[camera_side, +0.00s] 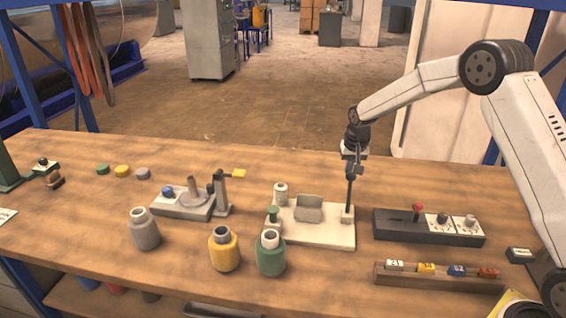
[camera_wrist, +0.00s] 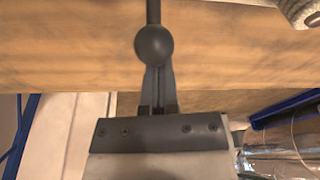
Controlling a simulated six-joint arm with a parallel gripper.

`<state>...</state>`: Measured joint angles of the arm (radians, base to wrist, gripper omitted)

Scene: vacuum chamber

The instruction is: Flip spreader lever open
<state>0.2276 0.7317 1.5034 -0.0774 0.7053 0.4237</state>
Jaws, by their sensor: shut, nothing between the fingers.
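A dark upright lever (camera_side: 349,195) stands at the right side of a cream base plate (camera_side: 325,236). I take it for the spreader lever. Its grey ball knob (camera_wrist: 154,44) and thin rod fill the upper middle of the wrist view. My gripper (camera_side: 354,172) points down at the lever's top. Its dark fingers (camera_wrist: 158,82) are shut with nothing between them, and the knob hides their tips. Whether they touch the knob I cannot tell.
The base plate also carries a grey block (camera_side: 308,208) and a pale cylinder (camera_side: 281,193). A dark switch box (camera_side: 400,227) with a red-knobbed lever stands to its right. Green (camera_side: 270,255) and yellow (camera_side: 224,250) bottles stand in front. The table behind is clear.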

